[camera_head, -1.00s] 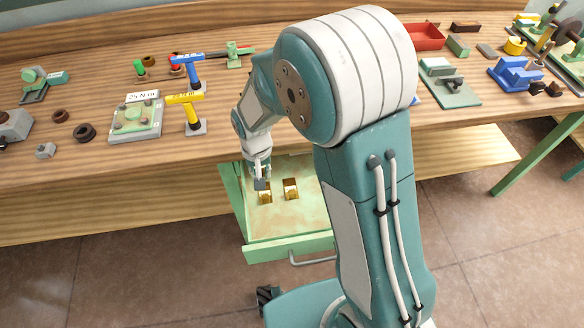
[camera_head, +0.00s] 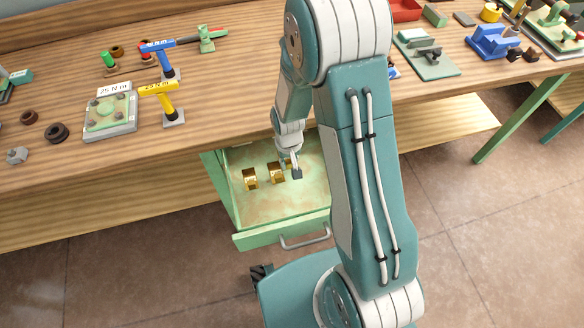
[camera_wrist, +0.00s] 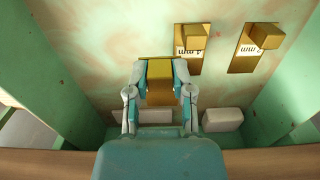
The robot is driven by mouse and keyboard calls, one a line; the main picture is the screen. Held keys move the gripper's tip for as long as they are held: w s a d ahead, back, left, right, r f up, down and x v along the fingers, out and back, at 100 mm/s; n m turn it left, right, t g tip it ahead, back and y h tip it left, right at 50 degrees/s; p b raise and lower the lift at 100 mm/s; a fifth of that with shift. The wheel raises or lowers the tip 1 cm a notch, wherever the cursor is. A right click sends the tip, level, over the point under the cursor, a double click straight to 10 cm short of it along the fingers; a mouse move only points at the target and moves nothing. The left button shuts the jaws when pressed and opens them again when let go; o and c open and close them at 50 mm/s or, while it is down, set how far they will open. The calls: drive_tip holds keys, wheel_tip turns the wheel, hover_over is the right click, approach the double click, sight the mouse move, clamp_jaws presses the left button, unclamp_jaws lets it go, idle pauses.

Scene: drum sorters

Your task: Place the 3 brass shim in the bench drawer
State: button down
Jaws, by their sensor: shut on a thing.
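The open green bench drawer (camera_head: 240,212) sticks out below the bench top. Two brass shims, one on the left (camera_head: 250,178) and one nearer my gripper (camera_head: 276,173), lie side by side on its floor. In the wrist view they show as plates with raised blocks and white "mm" labels, one near (camera_wrist: 192,45) and one farther right (camera_wrist: 254,46). My gripper (camera_head: 292,167) is down inside the drawer, right of both in the head view. In the wrist view its fingers are shut on a third brass shim (camera_wrist: 160,69). Whether this shim touches the floor is unclear.
Two pale blocks, one partly behind my gripper and one beside it (camera_wrist: 222,119), lie near the drawer's lower edge in the wrist view. Green drawer walls (camera_wrist: 290,85) stand on both sides. Torque tools (camera_head: 160,95) and fixtures stand on the wooden bench (camera_head: 240,90) above.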

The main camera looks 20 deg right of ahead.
drive_tip(key=shift+d+f, duration=0.75)
drive_tip(key=shift+d, duration=0.15)
wheel_tip(320, 180, down, 2)
drive_tip(key=shift+a+f, duration=0.1)
drive_tip(key=shift+f, duration=0.35)
drive_tip(key=shift+a, duration=0.25)
drive_tip(key=shift+c, duration=2.4)
unclamp_jaws()
drive_tip(key=shift+d, duration=0.15)
